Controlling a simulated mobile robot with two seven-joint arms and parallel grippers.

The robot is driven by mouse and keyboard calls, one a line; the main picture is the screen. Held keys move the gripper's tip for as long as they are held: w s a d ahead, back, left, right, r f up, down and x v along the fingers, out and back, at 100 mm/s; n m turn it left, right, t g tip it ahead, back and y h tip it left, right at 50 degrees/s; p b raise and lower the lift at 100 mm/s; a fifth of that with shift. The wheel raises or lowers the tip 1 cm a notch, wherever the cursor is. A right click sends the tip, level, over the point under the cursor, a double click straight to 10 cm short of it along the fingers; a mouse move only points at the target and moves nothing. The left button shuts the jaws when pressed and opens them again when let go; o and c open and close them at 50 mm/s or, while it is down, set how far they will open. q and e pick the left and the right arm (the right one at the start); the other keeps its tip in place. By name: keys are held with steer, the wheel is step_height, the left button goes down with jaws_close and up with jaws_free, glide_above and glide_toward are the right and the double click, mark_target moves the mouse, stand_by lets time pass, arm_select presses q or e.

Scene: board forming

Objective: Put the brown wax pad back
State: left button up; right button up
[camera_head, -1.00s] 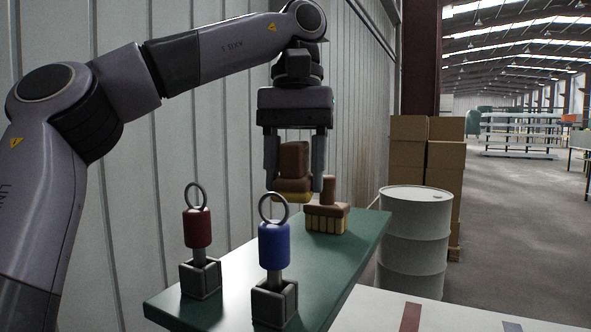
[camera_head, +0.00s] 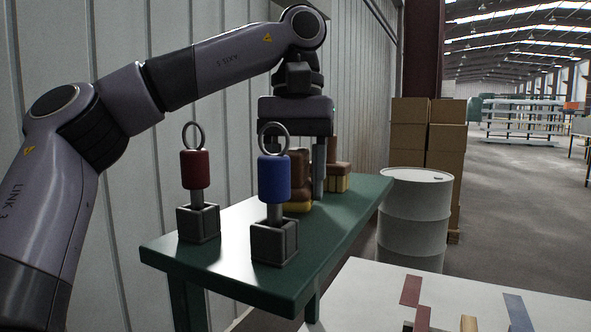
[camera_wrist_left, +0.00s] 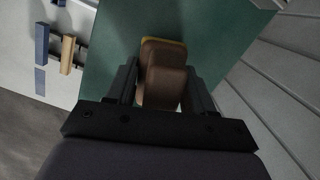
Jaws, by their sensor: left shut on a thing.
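The brown wax pad (camera_head: 299,184) has a brown grip on a yellow base. My left gripper (camera_head: 297,192) is shut on its brown part, pointing down at the green table (camera_head: 345,222). The pad is low at the tabletop; I cannot tell whether its base touches. The blue-handled tool partly hides the pad and one finger in the head view. In the left wrist view the pad (camera_wrist_left: 163,78) sits between both fingers of the left gripper (camera_wrist_left: 163,88), over the green top. My right gripper is not in view.
A brown brush with yellow bristles (camera_head: 340,176) stands just right of the gripper. A red-handled ring tool (camera_head: 195,170) and a blue-handled ring tool (camera_head: 274,180) stand in grey blocks (camera_head: 197,222) at the near end. A white drum (camera_head: 414,220) stands beyond.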

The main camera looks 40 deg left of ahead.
mark_target(296, 150)
arm_select(q)
steer(key=shift+f, duration=0.4)
stand_by(0.4)
steer(key=o, duration=1.6)
steer(key=shift+c, duration=0.2)
steer(key=shift+w+a+r+p, duration=0.2)
steer(key=shift+r+p, duration=1)
steer(key=shift+r, duration=0.6)
steer(key=shift+w+a+r+p, duration=0.15)
steer(key=shift+r+p, duration=1)
steer(key=shift+r, duration=0.6)
steer(key=shift+d, duration=0.1)
